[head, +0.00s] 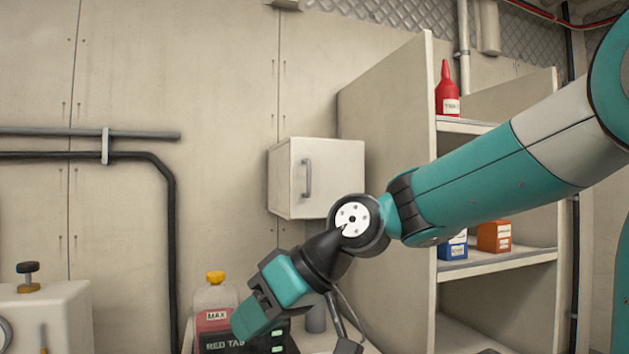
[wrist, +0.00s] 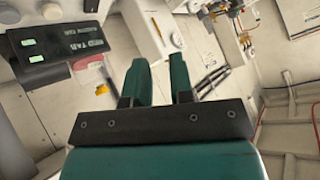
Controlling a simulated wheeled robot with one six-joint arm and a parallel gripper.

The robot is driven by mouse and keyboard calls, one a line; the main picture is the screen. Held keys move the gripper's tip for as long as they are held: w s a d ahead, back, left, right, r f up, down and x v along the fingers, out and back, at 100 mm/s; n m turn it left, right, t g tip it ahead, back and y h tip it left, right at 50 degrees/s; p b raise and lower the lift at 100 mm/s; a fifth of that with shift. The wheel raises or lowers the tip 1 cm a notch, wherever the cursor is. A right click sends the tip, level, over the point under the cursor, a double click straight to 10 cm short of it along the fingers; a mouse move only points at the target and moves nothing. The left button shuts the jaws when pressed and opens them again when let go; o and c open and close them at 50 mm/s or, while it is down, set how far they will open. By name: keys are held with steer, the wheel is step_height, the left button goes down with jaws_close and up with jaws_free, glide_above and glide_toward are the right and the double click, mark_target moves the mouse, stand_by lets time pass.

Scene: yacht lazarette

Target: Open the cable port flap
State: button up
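I cannot make out a cable port flap for certain in either view. A small pale wall box (head: 327,180) with a grey vertical handle (head: 307,179) on its front is closed, at the centre of the head view. My gripper (head: 246,320) is below and left of this box, pointing down and left, in front of the bottle and the dark panel. In the wrist view my gripper (wrist: 159,68) shows two teal fingers apart, with nothing held between them.
A bottle with a yellow cap (head: 215,277) and red contents stands behind my gripper. A black panel with green labels (wrist: 60,45) is in the wrist view. Shelves at right hold a red bottle (head: 447,92) and small blue (head: 454,247) and orange (head: 494,236) boxes. Pipes (head: 90,133) run along the left wall.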

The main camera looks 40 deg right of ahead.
steer(key=w+d+r+m+t, duration=0.1)
steer(key=w+d+r+t, duration=0.55)
steer(key=d, duration=0.55)
steer(key=t+h+b, duration=0.2)
steer(key=t, duration=0.3)
glide_toward(309, 189)
steer(key=s+d+r, duration=0.3)
steer(key=s+r, duration=0.1)
steer(key=s, duration=0.2)
steer(key=shift+m+g, duration=0.25)
steer(key=shift+m, duration=0.05)
steer(key=p+x, duration=0.2)
steer(key=x, duration=0.3)
steer(key=p+x, duration=0.2)
steer(key=x, duration=0.4)
steer(key=p+x, duration=0.1)
steer(key=x, duration=0.5)
steer(key=shift+s+a+f+p, duration=0.1)
steer(key=shift+a+f+p, duration=0.15)
steer(key=shift+p, duration=0.15)
jaws_close()
